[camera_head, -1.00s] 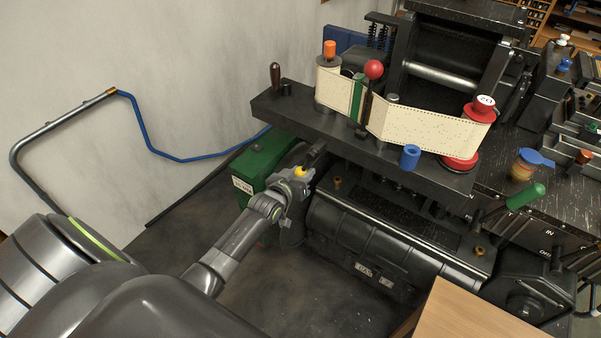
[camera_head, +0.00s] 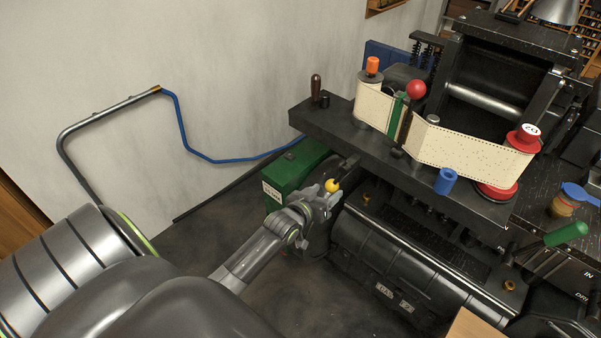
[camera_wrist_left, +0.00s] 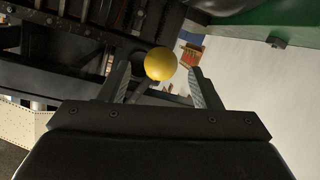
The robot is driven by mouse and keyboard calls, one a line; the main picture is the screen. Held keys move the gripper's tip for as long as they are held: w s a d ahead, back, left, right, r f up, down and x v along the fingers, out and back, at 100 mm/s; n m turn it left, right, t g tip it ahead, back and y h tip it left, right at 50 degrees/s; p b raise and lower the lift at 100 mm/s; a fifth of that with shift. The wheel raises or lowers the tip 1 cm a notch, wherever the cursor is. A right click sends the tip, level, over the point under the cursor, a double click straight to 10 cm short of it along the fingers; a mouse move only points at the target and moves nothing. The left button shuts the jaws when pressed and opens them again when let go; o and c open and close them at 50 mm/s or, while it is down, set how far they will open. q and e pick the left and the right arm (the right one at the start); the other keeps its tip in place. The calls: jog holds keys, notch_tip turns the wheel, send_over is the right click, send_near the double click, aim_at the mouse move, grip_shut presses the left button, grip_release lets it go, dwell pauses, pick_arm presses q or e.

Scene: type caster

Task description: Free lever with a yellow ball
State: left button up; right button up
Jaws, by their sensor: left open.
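The lever's yellow ball (camera_head: 332,185) shows low in front of the dark machine, beside the green box. My left gripper (camera_head: 328,196) is right at the ball, with its fingers partly hidden in this view. In the left wrist view the yellow ball (camera_wrist_left: 160,66) sits between the tips of the two open fingers of my left gripper (camera_wrist_left: 160,78), with a gap visible on each side. Part of the lever's rod seems to run below the ball. My right gripper is not in view.
A dark bench (camera_head: 390,160) with a punched paper strip (camera_head: 460,153) and a red ball knob (camera_head: 416,89) stands above and right of the gripper. A green box (camera_head: 298,172) is close behind. A blue hose (camera_head: 185,128) lies along the wall.

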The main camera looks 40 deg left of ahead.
pick_arm(q)
jog(key=b+v, duration=0.1)
jog(key=v, duration=1.2)
jog(key=shift+f, duration=0.15)
jog(key=s+a+f+g, duration=0.1)
jog(key=s+f+g, duration=0.15)
jog(key=f, duration=0.65)
jog(key=s+a+f+g+y, duration=0.15)
jog(key=s+f, duration=0.25)
jog(key=f, duration=0.5)
jog(key=s+f+g, duration=0.3)
jog(key=s+f, duration=0.1)
jog(key=f, duration=0.5)
jog(key=s+d+f+m+g, duration=0.1)
jog(key=s+f+g, duration=0.1)
jog(key=s+f, duration=0.3)
jog(key=s+d+f+g, duration=0.1)
jog(key=s+f, duration=0.5)
jog(key=s, duration=0.6)
jog(key=s+d+f+m+g, duration=0.1)
jog(key=s+f+g, duration=0.2)
jog(key=s+f, duration=0.3)
jog(key=s, duration=0.2)
jog(key=shift+s+d+m+g+h, duration=0.25)
jog(key=shift+d+m+g+h, duration=0.05)
jog(key=shift+d+h, duration=0.1)
